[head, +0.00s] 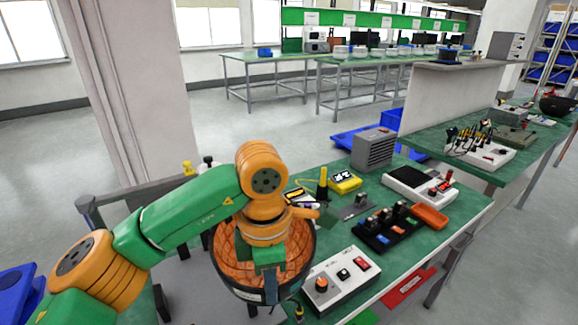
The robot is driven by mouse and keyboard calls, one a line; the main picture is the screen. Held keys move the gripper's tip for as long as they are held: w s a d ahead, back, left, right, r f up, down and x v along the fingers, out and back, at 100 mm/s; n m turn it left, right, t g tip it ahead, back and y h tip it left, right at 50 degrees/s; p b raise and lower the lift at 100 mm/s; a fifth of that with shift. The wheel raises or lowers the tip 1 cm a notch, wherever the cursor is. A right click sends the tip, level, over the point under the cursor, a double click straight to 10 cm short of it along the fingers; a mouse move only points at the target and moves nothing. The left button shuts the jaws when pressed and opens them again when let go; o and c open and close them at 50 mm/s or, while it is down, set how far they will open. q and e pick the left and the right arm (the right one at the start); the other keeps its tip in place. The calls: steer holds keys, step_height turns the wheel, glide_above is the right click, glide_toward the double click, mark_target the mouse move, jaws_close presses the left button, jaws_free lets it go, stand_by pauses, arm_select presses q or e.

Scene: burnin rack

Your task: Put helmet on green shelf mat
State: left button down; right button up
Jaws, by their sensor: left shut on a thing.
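A round, dark-rimmed, bowl-shaped thing with an orange quilted inside (225,250) is at the near left end of the green-topped bench; it looks like the helmet, open side up. My left gripper (270,290) points down at its near rim and is shut on it. My forearm and wrist cover much of its inside. A small green patch (364,318) shows low at the bottom edge, below the bench top; I cannot tell whether it is the green shelf mat. My right gripper is not in view.
The bench (462,205) holds a white switch box (342,283), a black tray of parts (388,228), an orange tray (430,217), a yellow meter (345,181) and a grey vented box (373,150). A red panel (407,287) shows below its front edge. A pillar (135,90) stands behind my arm.

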arm_select(q)
steer(key=s+a+f+m, duration=0.2)
steer(key=a+m, duration=0.3)
steer(key=m, duration=0.5)
steer(key=s+a+f+m, duration=0.3)
steer(key=a+m, duration=0.3)
steer(key=m, duration=0.4)
steer(key=shift+s+f+m, duration=0.2)
steer(key=shift+s+m, duration=0.2)
steer(key=shift+s, duration=0.4)
steer(key=shift+w+a, duration=0.1)
steer(key=shift+a, duration=0.05)
